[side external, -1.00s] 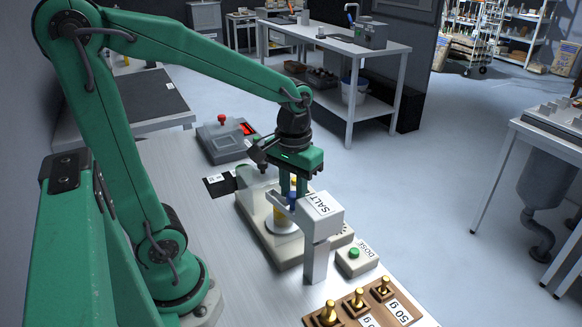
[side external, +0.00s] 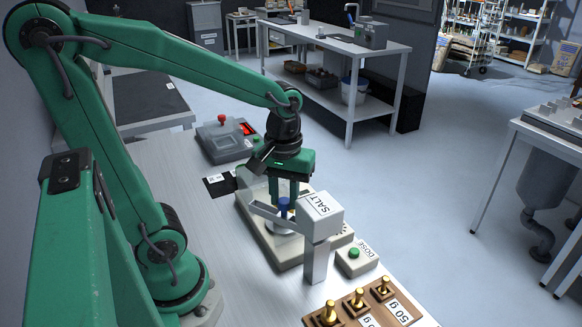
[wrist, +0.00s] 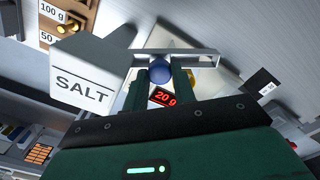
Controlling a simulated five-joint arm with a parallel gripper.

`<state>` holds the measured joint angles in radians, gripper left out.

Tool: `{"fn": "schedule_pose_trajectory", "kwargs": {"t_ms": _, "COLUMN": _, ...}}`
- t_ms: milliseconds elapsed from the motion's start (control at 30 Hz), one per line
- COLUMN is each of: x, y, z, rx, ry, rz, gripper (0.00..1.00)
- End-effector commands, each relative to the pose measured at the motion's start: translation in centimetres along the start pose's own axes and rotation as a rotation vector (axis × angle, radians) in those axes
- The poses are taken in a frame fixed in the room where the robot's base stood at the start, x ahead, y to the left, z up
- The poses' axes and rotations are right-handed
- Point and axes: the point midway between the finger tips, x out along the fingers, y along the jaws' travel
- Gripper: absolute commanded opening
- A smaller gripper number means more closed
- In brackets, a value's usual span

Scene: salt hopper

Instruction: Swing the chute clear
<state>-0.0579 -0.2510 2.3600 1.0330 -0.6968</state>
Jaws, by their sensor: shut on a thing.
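The salt hopper (side external: 322,215) is a pale box marked SALT on a post, and it also shows in the wrist view (wrist: 85,80). Its chute (side external: 264,212) is a narrow pale arm reaching left from the box over the scale (side external: 262,240). A blue knob (wrist: 160,73) sits at the chute (wrist: 200,54). My gripper (side external: 284,202) is shut on the knob, with one finger on each side of it in the wrist view. A red display (wrist: 162,97) reading about 20 g shows between the fingers. The scale pan (side external: 282,228) is partly hidden by the chute.
A DOSE box (side external: 356,259) with a green button stands right of the hopper. A wooden block (side external: 347,312) holds brass weights at the front. A grey console (side external: 226,140) with a red button is at the back. A black pad (side external: 216,187) lies left of the scale.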

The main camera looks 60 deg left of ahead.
Motion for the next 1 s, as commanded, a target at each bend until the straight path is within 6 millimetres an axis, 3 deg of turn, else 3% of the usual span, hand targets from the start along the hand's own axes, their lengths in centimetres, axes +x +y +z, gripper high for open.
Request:
{"fn": "schedule_pose_trajectory", "kwargs": {"t_ms": 33, "x": -0.2, "y": 0.0, "z": -0.1, "rx": -0.003, "ry": 0.003, "rz": 0.003, "gripper": 0.28}}
{"fn": "schedule_pose_trajectory", "kwargs": {"t_ms": 133, "x": -0.1, "y": 0.0, "z": -0.1, "rx": -0.002, "ry": 0.003, "rz": 0.002, "gripper": 0.48}}
{"fn": "schedule_pose_trajectory", "kwargs": {"t_ms": 567, "x": 0.0, "y": 0.1, "z": -0.1, "rx": 0.023, "ry": -0.001, "rz": -0.001, "gripper": 0.48}}
{"fn": "schedule_pose_trajectory", "kwargs": {"t_ms": 1000, "x": 0.0, "y": 0.6, "z": -1.7, "rx": 0.219, "ry": 0.000, "rz": 0.000, "gripper": 0.48}}
